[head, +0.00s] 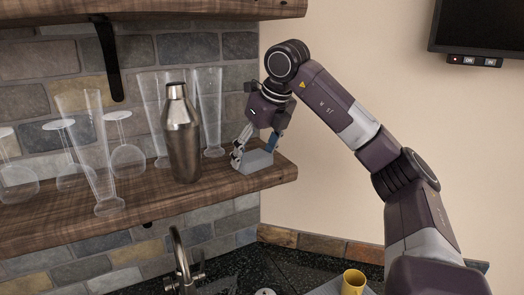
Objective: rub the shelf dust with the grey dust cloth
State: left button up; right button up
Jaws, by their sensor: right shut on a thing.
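The grey dust cloth (256,160) is a small pale grey block at the right end of the wooden shelf (150,206). My right gripper (255,150) reaches down from above and is shut on the cloth, one finger on each side. The cloth appears to touch the shelf top or be just over it. I cannot make out dust on the shelf; any beneath the cloth is hidden. My left gripper is not in view.
A steel shaker (183,140) stands left of the cloth. Several clear glasses stand around it, including a tall one (90,150) near the front edge. Below are a faucet (183,262) and a yellow cup (353,282). An upper shelf (200,10) hangs above.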

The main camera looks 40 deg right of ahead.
jog(key=shift+w+a, duration=0.1)
jog(key=shift+a, duration=0.35)
jog(key=shift+w+a, duration=0.1)
jog(key=shift+a, duration=0.05)
jog(key=shift+s+d+f, duration=0.1)
jog(key=shift+s+d, duration=0.25)
jog(key=shift+d, duration=0.75)
jog(key=shift+s+d+r, duration=0.1)
jog(key=shift+s+d, duration=0.3)
jog(key=shift+d, duration=0.75)
jog(key=shift+s+d+f, duration=0.1)
jog(key=shift+s+d, duration=0.25)
jog(key=shift+d, duration=0.75)
jog(key=shift+s+d, duration=0.25)
jog(key=shift+d, duration=0.55)
jog(key=shift+s+d, duration=0.25)
jog(key=shift+d, duration=0.55)
jog(key=shift+w+a, duration=0.35)
jog(key=shift+a, duration=0.55)
jog(key=shift+w+a, duration=0.3)
jog(key=shift+a, duration=0.55)
jog(key=shift+w+a, duration=0.2)
jog(key=shift+a, duration=0.6)
jog(key=shift+w+a, duration=0.25)
jog(key=shift+a, duration=0.6)
jog(key=shift+w+a, duration=0.2)
jog(key=shift+a, duration=0.6)
jog(key=shift+w+a, duration=0.35)
jog(key=shift+a, duration=0.4)
